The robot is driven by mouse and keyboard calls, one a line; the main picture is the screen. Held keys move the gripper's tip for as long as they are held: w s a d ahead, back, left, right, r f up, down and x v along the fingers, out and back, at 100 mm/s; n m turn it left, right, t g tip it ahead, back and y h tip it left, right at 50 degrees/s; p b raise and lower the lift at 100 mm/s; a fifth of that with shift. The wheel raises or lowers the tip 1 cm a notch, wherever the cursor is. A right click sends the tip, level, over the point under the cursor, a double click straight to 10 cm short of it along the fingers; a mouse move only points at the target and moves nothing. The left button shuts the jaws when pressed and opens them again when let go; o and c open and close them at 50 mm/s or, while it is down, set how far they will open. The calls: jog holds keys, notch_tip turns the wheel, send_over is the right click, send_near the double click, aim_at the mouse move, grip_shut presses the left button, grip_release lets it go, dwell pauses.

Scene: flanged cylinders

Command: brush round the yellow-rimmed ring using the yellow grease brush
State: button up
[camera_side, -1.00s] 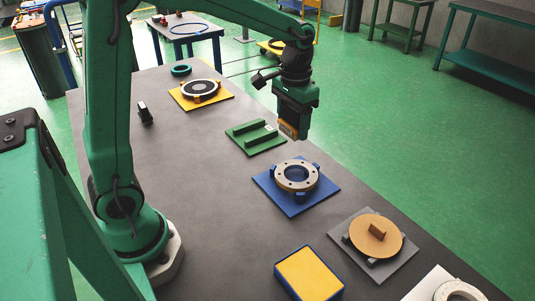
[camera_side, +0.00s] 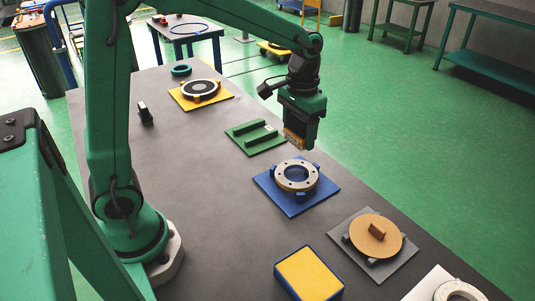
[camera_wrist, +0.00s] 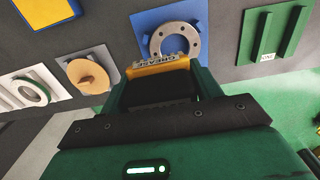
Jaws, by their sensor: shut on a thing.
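My gripper (camera_side: 300,122) is shut on the yellow grease brush (camera_side: 294,139), held above the table between the green fixture and the blue plate. A pale-edged dark ring (camera_side: 201,88) sits on the yellow plate (camera_side: 183,101) farther back. I cannot tell clearly which ring is yellow-rimmed.
A green slotted fixture (camera_side: 256,147) lies behind the blue plate. A tan disc with a handle (camera_side: 375,241), a blue-edged yellow pad (camera_side: 311,276) and a white ring (camera_side: 460,292) stand nearer. A small black block (camera_side: 145,115) and green ring (camera_side: 181,70) lie left.

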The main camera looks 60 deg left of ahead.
jog(key=s+d+f, duration=0.2)
jog(key=d, duration=0.4)
jog(key=s+d+f, duration=0.2)
jog(key=d, duration=0.4)
send_over(309, 276)
notch_tip(309, 276, down, 3)
jog(key=shift+f, duration=0.15)
jog(key=shift+f, duration=0.15)
jog(key=shift+f, duration=2.85)
jog(key=shift+f, duration=0.6)
notch_tip(309, 276, up, 7)
dwell(1.4)
jog(key=shift+w+a+r, duration=0.1)
